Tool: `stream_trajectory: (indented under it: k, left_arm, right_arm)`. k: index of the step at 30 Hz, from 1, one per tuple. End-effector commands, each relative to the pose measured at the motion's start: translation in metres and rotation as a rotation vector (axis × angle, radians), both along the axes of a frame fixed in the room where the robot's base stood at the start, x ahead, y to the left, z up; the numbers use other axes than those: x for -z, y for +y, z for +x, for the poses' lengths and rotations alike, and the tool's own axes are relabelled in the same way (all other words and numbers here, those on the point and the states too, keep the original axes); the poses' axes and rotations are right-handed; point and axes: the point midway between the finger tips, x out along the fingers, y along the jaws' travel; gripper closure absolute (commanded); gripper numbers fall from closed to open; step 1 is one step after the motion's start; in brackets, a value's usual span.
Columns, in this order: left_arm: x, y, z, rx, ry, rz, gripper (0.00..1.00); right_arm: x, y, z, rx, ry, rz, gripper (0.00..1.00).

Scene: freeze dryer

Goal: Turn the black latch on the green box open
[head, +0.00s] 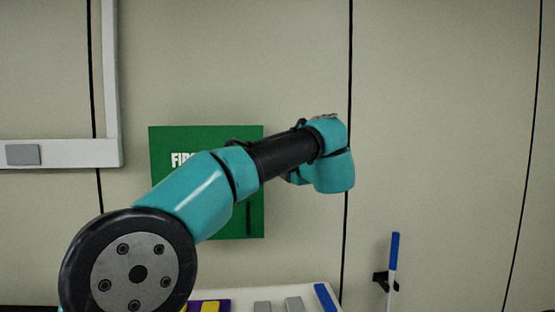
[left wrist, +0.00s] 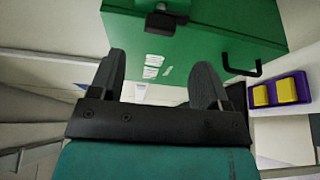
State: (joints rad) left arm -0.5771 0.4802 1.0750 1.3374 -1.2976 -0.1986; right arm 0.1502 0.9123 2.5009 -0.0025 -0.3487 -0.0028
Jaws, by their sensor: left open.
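The green box (head: 255,140) with white lettering hangs on the wall in the head view, largely covered by my left arm. A dark upright bar (head: 249,220) shows on its lower right face. In the left wrist view the green box (left wrist: 215,40) fills the top. A black block-like fitting (left wrist: 165,22) sits at its top edge and a black bar handle (left wrist: 242,68) at its right. I cannot tell for certain which is the latch. My left gripper (left wrist: 160,65) is open and empty, with its fingers apart below the box and touching neither fitting. My right gripper is not in view.
A purple tray (left wrist: 280,75) with yellow blocks is right of the box in the left wrist view. In the head view, a blue and white stick (head: 393,262) is in a wall holder at right. A white frame (head: 70,152) is on the wall at left.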

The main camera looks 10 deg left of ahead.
Motion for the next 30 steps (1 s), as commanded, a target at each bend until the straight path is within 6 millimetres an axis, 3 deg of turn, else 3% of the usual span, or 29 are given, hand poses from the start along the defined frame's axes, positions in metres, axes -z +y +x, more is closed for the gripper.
stream_trajectory:
  k: [9,15,30]
  left_arm:
    - [-0.001,-0.043,-0.045,0.004,0.0,0.001,0.3]
    - [-0.001,-0.059,-0.064,0.001,-0.001,-0.001,0.3]
    - [0.003,-0.063,-0.066,0.002,0.004,0.01,0.3]
  right_arm:
    - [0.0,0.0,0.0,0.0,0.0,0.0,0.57]
    - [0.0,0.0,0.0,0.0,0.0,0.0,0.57]
    - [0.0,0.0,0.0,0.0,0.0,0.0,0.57]
